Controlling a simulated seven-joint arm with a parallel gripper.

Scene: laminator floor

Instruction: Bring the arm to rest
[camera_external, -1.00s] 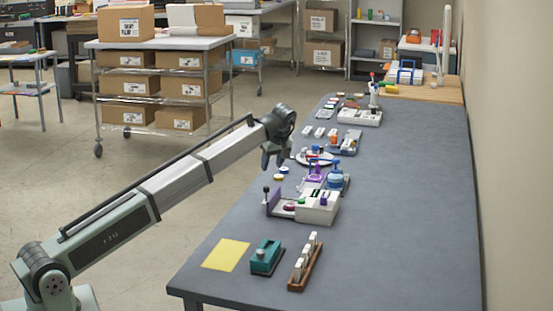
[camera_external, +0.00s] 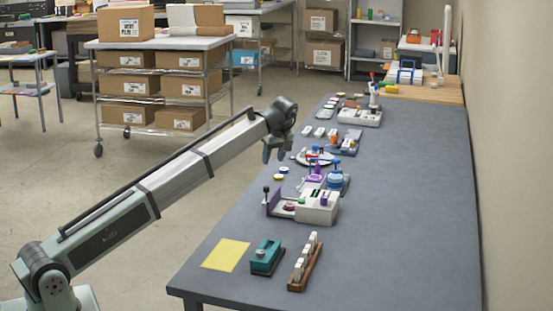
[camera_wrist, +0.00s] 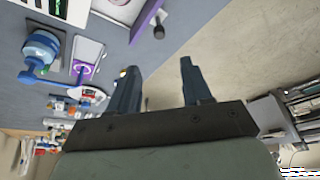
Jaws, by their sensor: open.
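My gripper (camera_external: 274,151) hangs at the end of the outstretched arm, above the left edge of the table (camera_external: 400,190). In the wrist view my gripper (camera_wrist: 160,90) shows two dark fingers set wide apart with nothing between them. It is open and empty. The white device with a purple plate (camera_external: 318,207) stands on the table, nearer the camera than the gripper and apart from it. In the wrist view, a blue round device (camera_wrist: 42,50) lies left of the fingers.
A yellow sheet (camera_external: 226,255), a teal block device (camera_external: 266,257) and a brown rack with white pieces (camera_external: 305,262) lie at the near end. Several small devices line the table's left side toward the back. The table's right side is clear. A shelf cart with boxes (camera_external: 160,45) stands behind the arm.

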